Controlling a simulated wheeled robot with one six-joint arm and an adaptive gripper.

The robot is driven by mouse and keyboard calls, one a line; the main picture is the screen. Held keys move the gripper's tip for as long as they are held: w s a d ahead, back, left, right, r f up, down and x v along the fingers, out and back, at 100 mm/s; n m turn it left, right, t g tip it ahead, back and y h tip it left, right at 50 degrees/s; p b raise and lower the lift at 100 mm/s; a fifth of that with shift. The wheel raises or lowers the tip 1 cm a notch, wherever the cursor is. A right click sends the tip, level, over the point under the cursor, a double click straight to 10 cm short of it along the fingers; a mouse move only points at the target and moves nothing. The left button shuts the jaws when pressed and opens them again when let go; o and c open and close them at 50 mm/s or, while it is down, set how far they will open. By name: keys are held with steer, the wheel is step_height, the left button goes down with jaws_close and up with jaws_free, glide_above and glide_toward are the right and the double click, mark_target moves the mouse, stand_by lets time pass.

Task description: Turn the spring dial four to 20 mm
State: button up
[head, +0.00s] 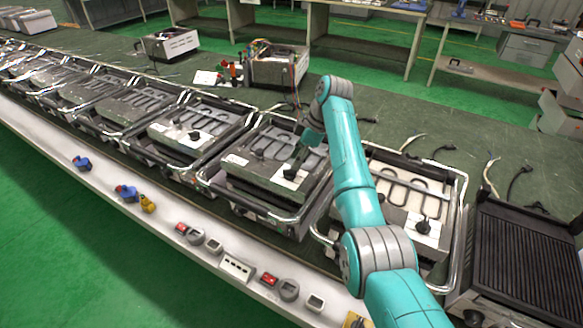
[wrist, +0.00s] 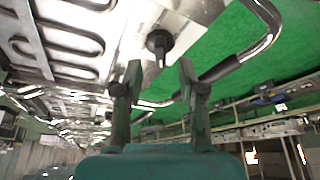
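A black round dial (wrist: 160,42) stands on a pale plate on a metal heating-element unit in the wrist view. In the head view this dial (head: 290,174) is at the unit's front right corner, partly under my gripper. My gripper (wrist: 160,68) is open, its two dark fingers on either side of the dial's line and a little short of it, with nothing between them. In the head view my gripper (head: 300,158) points down over this unit (head: 255,178). I cannot read any number or millimetre scale on the dial.
Similar units stand in a row; one (head: 195,128) is left, with its own dial (head: 195,135), another (head: 405,195) right, with a dial (head: 422,226). Chrome tube frames surround them. A black grill (head: 525,255) is far right. Small switches and sockets lie along the white front ledge (head: 215,265).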

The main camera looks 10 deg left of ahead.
mark_target(290, 172)
steer(key=shift+x, duration=2.3)
jaws_close()
